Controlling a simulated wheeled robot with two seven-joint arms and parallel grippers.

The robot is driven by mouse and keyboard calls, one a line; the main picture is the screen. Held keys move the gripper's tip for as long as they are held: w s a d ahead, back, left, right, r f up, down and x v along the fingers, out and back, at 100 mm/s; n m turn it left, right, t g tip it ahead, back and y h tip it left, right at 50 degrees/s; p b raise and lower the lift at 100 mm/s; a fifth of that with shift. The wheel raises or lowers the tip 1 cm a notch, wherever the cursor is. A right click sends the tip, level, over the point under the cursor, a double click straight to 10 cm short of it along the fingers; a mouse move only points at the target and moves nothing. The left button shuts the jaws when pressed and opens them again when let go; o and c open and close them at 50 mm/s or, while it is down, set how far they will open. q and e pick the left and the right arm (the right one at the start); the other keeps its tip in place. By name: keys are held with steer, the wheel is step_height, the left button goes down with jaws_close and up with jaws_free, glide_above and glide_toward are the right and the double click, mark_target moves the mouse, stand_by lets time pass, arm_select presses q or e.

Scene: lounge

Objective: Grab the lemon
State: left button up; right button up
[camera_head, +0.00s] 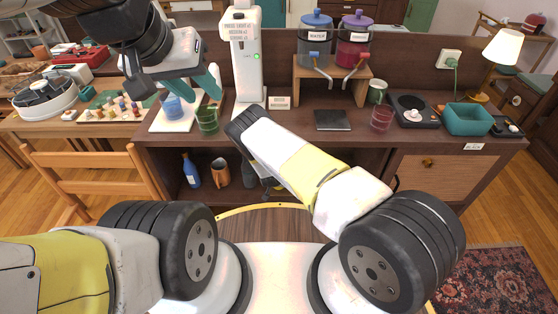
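I cannot make out a lemon in the head view. My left gripper (201,97) hangs at the upper left, over the left end of the dark counter. Its two teal fingers are apart, with no object visible between them. Below the fingers are a blue cup (173,107) on a white board and a green glass (207,120). My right arm reaches in from the lower right across the counter's front edge. Its gripper (266,185) is mostly hidden behind the arm, low in front of the open shelf, and its fingers cannot be made out clearly.
A white dispenser (245,55) stands right of my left gripper. Blue and purple drink dispensers (316,40) sit on a wooden stand (331,72). A pink glass (382,118), turntable (414,112) and teal bin (468,119) are at right. A wooden chair (88,158) stands at left.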

steer(key=shift+w+f, duration=0.3)
steer(key=shift+f, duration=0.2)
steer(key=c, duration=1.1)
steer(key=shift+c, duration=0.2)
